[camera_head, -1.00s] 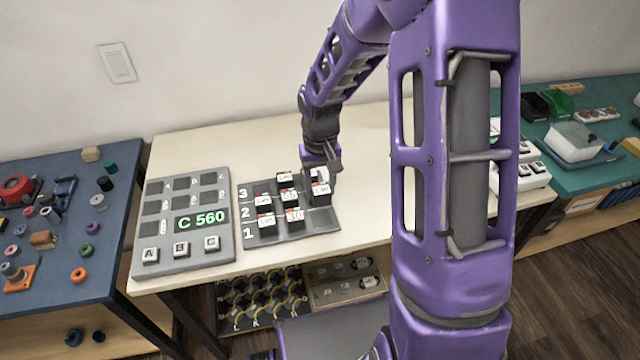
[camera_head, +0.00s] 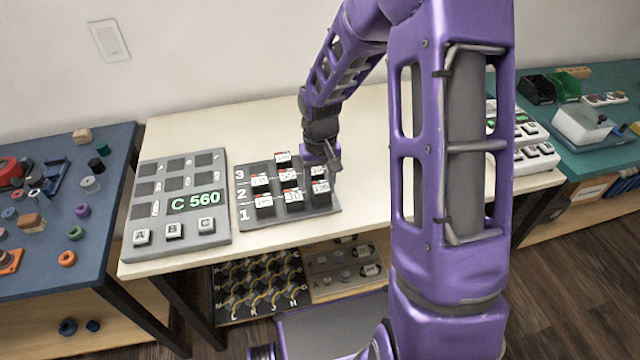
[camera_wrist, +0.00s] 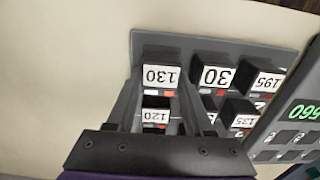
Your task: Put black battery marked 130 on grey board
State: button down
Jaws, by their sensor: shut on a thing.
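The black battery marked 130 (camera_wrist: 161,77) stands between my gripper's (camera_wrist: 163,90) fingertips in the wrist view, its white label upside down. My gripper (camera_head: 331,163) is shut on it. In the head view this battery (camera_head: 320,197) is at the front right place of the dark grey board (camera_head: 240,212) numbered 1 to 3. I cannot tell whether it is fully seated. The battery marked 120 (camera_wrist: 155,115) is right behind it, between the fingers in the wrist picture. The battery marked 30 (camera_wrist: 213,77) stands beside it, and the one marked 195 (camera_wrist: 264,80) is beyond.
A lighter grey panel (camera_head: 150,222) with a C 560 display (camera_head: 196,202), A, B, C buttons and dark squares lies to the left. A battery marked 135 (camera_wrist: 243,118) stands close by.

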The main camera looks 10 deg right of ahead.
aim_at(320, 184)
jog(key=shift+f+b, duration=0.35)
jog(key=shift+f, duration=0.15)
jog(key=shift+c, duration=1)
grip_release()
notch_tip(320, 184, up, 18)
jog(key=p, duration=0.3)
jog(key=shift+f, duration=0.25)
